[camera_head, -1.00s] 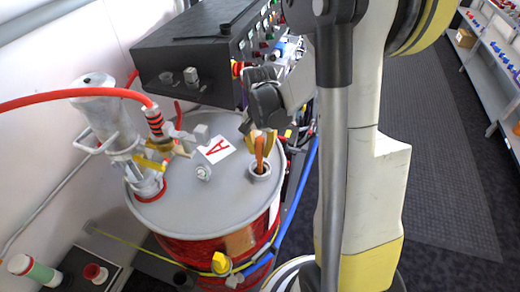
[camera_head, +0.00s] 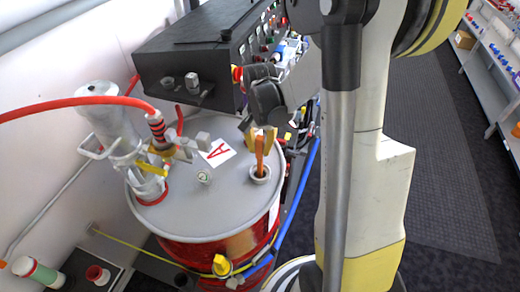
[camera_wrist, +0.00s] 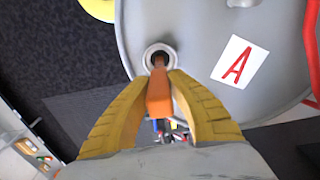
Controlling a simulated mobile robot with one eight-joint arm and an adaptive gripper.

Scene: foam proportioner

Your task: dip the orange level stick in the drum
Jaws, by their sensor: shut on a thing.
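The drum (camera_head: 190,218) is red with a grey lid and stands at the left in the head view; its lid also fills the top of the wrist view (camera_wrist: 205,30). A round collared opening (camera_head: 261,179) lies near the lid's right edge. My gripper (camera_head: 261,137) is above this opening, its yellow fingers shut on the orange level stick (camera_head: 260,155). In the wrist view the stick (camera_wrist: 159,95) runs from between the fingers to the dark opening (camera_wrist: 160,55), its far end at or inside the hole. How deep it reaches is hidden.
A label with a red A (camera_head: 216,153) lies beside the opening. A metal pump (camera_head: 120,140) with a red hose (camera_head: 75,100) stands on the lid's left. A black control box (camera_head: 205,55) is behind the drum. Dark floor is clear at the right.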

